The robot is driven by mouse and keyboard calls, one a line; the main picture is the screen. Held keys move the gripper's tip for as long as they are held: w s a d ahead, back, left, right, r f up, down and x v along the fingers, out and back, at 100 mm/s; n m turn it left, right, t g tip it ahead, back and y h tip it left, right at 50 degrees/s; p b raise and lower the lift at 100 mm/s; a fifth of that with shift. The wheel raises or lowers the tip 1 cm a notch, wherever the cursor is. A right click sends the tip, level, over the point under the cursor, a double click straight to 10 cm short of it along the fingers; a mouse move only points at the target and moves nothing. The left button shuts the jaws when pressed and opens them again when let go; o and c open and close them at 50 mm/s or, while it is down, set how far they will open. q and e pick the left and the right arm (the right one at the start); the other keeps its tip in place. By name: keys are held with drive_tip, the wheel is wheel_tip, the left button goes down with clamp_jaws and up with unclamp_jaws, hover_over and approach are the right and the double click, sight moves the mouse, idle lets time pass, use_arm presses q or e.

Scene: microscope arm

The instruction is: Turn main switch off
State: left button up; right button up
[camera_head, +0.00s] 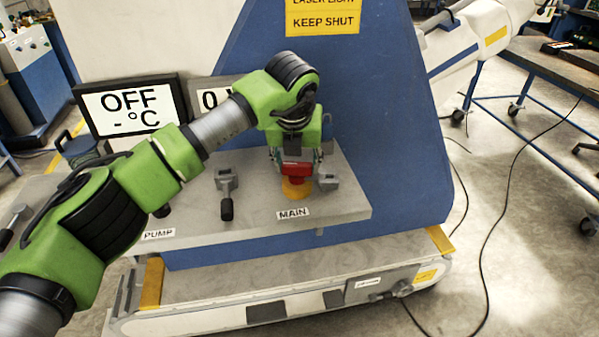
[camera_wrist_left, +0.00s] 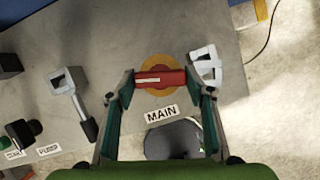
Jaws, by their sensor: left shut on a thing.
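The main switch is a red handle (camera_head: 297,170) on a round yellow-orange plate (camera_head: 295,191), behind the MAIN label (camera_head: 293,213) on the grey console. In the left wrist view the red handle (camera_wrist_left: 160,79) lies crosswise over its yellow plate (camera_wrist_left: 158,62), with the MAIN label (camera_wrist_left: 161,113) below it. My left gripper (camera_wrist_left: 160,77) is shut on the red handle, with one finger at each end of it. In the head view the left gripper (camera_head: 297,163) comes down onto the switch from above and hides part of it. My right gripper is not in view.
A grey lever (camera_head: 226,190) stands left of the switch, and a small grey fitting (camera_head: 327,181) sits close on its right. A PUMP label (camera_head: 159,234) is further left. A display (camera_head: 130,107) reads OFF and - °C. The blue machine panel rises behind the console.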

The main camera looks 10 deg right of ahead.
use_arm(q)
drive_tip(key=shift+w+r, duration=0.1)
drive_tip(key=shift+r, duration=0.05)
idle(0.4)
drive_tip(key=o, duration=1.6)
drive_tip(key=v, duration=1.2)
